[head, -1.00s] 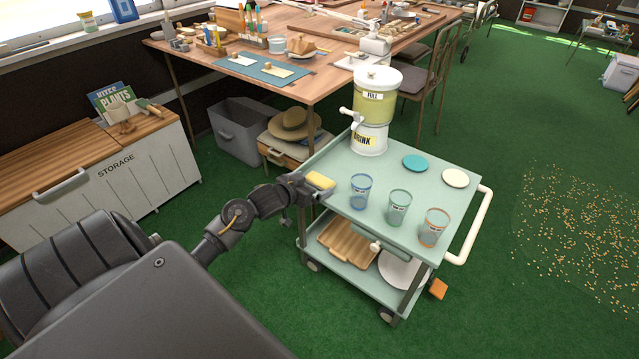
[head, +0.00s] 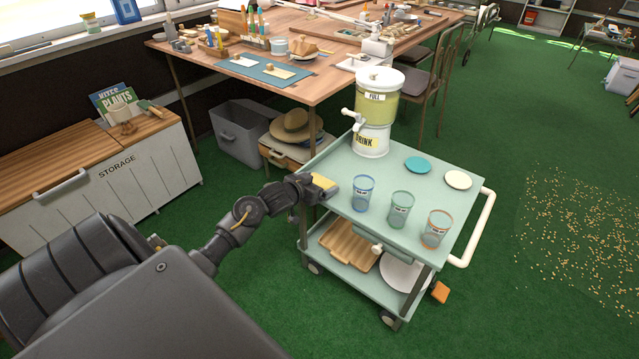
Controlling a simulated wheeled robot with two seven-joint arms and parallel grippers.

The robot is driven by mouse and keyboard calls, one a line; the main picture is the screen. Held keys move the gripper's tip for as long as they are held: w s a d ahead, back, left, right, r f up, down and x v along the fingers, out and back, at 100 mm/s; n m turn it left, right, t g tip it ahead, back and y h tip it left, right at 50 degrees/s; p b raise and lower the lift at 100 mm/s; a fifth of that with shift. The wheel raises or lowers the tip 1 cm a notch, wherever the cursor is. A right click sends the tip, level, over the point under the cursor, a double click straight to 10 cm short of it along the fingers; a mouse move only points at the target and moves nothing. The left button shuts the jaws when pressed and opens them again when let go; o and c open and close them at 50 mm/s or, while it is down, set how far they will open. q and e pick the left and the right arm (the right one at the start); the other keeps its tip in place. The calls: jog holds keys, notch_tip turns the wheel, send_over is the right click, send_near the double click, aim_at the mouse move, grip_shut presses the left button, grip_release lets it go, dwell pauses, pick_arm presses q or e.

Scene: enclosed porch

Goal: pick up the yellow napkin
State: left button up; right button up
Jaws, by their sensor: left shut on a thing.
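The yellow napkin (head: 323,181) is at the left edge of the pale green cart's top (head: 392,170). My left gripper (head: 316,187) reaches in from the left and is shut on the napkin. The fingertips are small and partly hidden by the napkin and wrist. I cannot tell whether the napkin still touches the cart top. My right gripper does not show.
Blue, green and orange cups (head: 401,209) stand close to the right of the napkin. The wooden table (head: 310,88) stands behind the cart.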

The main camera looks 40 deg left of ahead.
aim_at(318, 183)
pick_arm(q)
jog(key=shift+r, duration=0.45)
notch_tip(318, 183, up, 3)
jog(key=shift+r+p, duration=0.1)
jog(key=shift+p, duration=0.6)
notch_tip(318, 183, up, 4)
jog(key=shift+r+p, duration=0.25)
jog(key=shift+p, duration=0.5)
jog(key=shift+r, duration=0.7)
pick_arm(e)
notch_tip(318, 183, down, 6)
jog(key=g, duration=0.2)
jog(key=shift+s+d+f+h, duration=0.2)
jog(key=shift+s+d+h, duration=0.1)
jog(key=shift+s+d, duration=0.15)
